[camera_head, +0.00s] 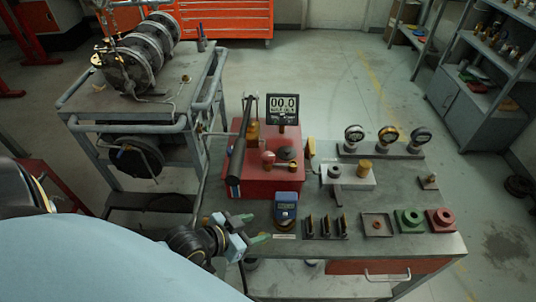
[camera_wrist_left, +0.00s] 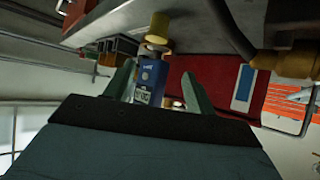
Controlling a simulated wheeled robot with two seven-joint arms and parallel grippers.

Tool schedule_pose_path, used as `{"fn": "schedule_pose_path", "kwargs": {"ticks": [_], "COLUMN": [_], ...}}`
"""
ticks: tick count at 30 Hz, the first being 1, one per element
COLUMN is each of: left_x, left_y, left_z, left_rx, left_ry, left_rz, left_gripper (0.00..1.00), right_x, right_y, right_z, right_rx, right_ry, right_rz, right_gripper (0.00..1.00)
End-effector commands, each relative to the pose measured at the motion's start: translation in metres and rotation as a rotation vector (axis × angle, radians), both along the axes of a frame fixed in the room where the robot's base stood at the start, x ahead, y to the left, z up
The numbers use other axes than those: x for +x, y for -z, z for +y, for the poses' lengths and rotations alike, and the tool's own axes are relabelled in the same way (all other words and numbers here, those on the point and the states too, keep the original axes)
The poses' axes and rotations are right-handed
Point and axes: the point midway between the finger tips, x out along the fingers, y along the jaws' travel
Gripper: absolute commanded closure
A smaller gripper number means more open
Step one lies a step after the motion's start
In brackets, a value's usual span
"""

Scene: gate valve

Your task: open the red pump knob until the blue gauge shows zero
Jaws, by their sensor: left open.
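The red pump (camera_head: 262,180) stands on the grey workbench, with a small red knob (camera_head: 268,157) on its top. A black display (camera_head: 283,108) behind it reads 00.0. The blue gauge (camera_head: 286,205) stands at the pump's front; its own screen is too small to read. My left gripper (camera_head: 256,228) is open and empty, just left of the blue gauge and below the knob in the picture. In the left wrist view the blue gauge (camera_wrist_left: 150,75) shows beyond and between the open fingers (camera_wrist_left: 158,82); I cannot tell whether they touch it. My right gripper is not in view.
A dark lever bar (camera_head: 241,145) rises at the pump's left side. Several black slotted holders, a green block (camera_head: 409,219) and a red block (camera_head: 441,220) line the bench front. Round dials (camera_head: 388,137) stand behind. A cart (camera_head: 140,100) with a valve assembly is at the left.

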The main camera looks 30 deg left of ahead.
Motion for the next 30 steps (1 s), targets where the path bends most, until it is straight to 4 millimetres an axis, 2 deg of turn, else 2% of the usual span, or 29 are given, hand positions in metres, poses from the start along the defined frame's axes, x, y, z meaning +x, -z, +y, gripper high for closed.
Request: {"fn": "schedule_pose_path", "kwargs": {"ticks": [3,9,14,20,30], "left_x": [0.014,0.027,0.03,0.042,0.1], "left_y": [-0.024,-0.065,-0.084,-0.09,-0.09], "left_z": [0.024,0.063,0.083,0.085,0.073], "left_rx": [-0.05,-0.113,-0.13,-0.137,-0.136], "left_ry": [-0.011,-0.068,-0.101,-0.112,-0.112], "left_rz": [-0.187,-0.442,-0.549,-0.581,-0.581], "left_gripper": [0.45,0.45,0.45,0.45,0.45], "right_x": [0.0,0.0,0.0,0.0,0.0], "right_y": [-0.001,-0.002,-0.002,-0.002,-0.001], "right_z": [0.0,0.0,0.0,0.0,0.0], "right_rx": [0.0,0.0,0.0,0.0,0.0], "right_ry": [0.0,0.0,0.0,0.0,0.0], "right_rz": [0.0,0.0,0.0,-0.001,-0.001], "right_gripper": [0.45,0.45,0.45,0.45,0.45]}}
